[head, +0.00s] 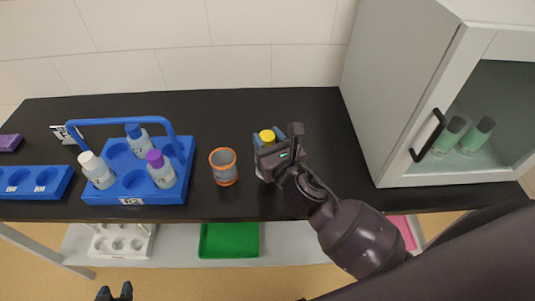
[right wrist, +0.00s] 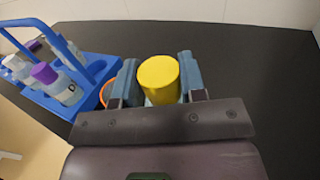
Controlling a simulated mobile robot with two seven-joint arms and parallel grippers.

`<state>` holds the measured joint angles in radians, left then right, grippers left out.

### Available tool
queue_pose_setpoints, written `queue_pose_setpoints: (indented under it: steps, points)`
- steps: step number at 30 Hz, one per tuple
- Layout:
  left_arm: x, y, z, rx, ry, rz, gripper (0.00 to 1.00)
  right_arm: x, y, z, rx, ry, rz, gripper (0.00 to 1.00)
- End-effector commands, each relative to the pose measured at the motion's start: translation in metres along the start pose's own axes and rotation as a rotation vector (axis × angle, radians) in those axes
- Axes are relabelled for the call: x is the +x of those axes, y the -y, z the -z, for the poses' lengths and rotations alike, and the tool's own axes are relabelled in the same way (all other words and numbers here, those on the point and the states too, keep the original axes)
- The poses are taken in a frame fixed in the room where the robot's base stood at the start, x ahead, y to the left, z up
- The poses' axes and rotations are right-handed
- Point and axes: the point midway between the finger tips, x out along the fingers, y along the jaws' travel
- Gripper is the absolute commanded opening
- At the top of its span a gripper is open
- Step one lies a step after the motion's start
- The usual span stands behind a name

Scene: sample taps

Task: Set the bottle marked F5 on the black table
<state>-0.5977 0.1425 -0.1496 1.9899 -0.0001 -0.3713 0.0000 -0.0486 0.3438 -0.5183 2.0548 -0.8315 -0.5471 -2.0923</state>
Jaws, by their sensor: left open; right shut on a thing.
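A bottle with a yellow cap (head: 267,136) is between the fingers of my right gripper (head: 272,143), over the black table (head: 310,120). In the right wrist view the yellow cap (right wrist: 158,78) sits between both fingers, and the gripper is shut on the bottle. The bottle's body and any F5 mark are mostly hidden. I cannot tell whether its base touches the table. My left gripper (head: 115,291) is open and empty at the bottom edge of the head view, in front of the table.
A blue carrier (head: 133,200) holds bottles with white, blue and purple caps. An orange-rimmed grey cup (head: 224,167) stands between the carrier and my right gripper. The table behind and right of the gripper is clear.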

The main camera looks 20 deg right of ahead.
Motion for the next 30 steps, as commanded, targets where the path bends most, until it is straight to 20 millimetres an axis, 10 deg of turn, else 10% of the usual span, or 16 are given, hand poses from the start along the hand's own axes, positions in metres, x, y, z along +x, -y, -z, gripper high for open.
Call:
queue_pose_setpoints:
  steps: [12, 26, 27, 30]
  points:
    - [0.008, -0.002, -0.015, 0.0, 0.002, -0.001, 0.43, 0.001, 0.0, 0.044, 0.001, 0.0, 0.002, 0.0]
    - [0.006, -0.002, -0.024, -0.001, 0.016, 0.0, 0.43, 0.001, 0.0, 0.049, -0.001, 0.001, 0.0, 0.0]
    - [0.006, -0.002, -0.024, -0.001, 0.016, 0.0, 0.43, 0.0, 0.0, 0.049, -0.001, 0.0, 0.0, 0.41]
    - [0.006, -0.002, -0.024, -0.001, 0.017, 0.0, 0.43, 0.0, 0.0, 0.048, -0.001, 0.0, 0.0, 0.56]
